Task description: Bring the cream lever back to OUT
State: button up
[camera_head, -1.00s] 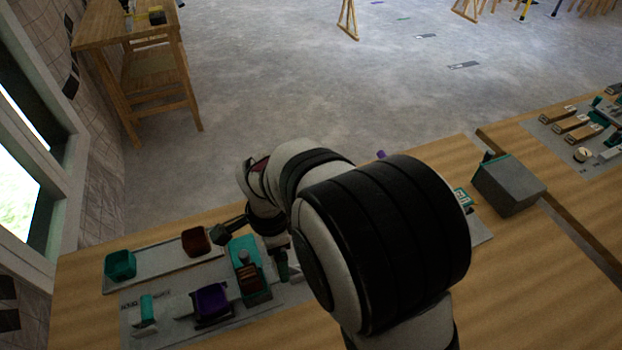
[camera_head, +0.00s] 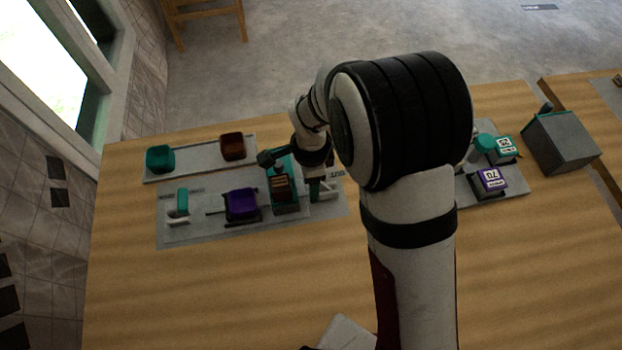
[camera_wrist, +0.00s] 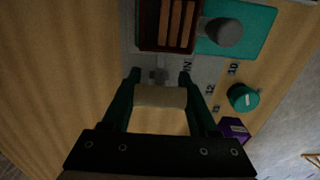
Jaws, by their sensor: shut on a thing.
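The cream lever (camera_wrist: 160,97) shows in the wrist view as a pale bar between the two dark green fingers of my gripper (camera_wrist: 158,80). My gripper is shut on it, one finger at each end. A small grey piece lies just beyond the bar, on the grey panel (camera_wrist: 128,32). A panel label close to the right finger seems to read IN; I see no readable OUT. In the head view my gripper (camera_head: 318,186) is at the right end of the grey panel (camera_head: 200,232), and my wrist hides most of the lever there.
Beside the lever stands a teal base (camera_head: 287,207) with a brown slatted block and a grey knob. A purple block (camera_head: 241,204) and a teal-and-white handle (camera_head: 178,206) are further left. A tray with a teal bin (camera_head: 160,158) and a brown bin (camera_head: 232,147) lies behind. Front table is mostly clear.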

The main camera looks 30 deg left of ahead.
aim_at(325, 185)
grip_shut()
jog(key=shift+w+d+r, duration=0.1)
jog(key=g+y, duration=0.1)
jog(key=w+d+r+g+y, duration=0.1)
jog(key=shift+w+d+g+y, duration=0.15)
jog(key=shift+w+g+y, duration=0.05)
jog(key=shift+g+y, duration=0.2)
jog(key=g+y, duration=0.1)
jog(key=w+d+g+y, duration=0.1)
jog(key=g+y, duration=0.1)
jog(key=shift+w+d, duration=0.75)
jog(key=shift+d, duration=0.05)
jog(key=shift+w+d+f, duration=0.1)
jog(key=shift+w, duration=0.05)
jog(key=o, duration=1)
grip_release()
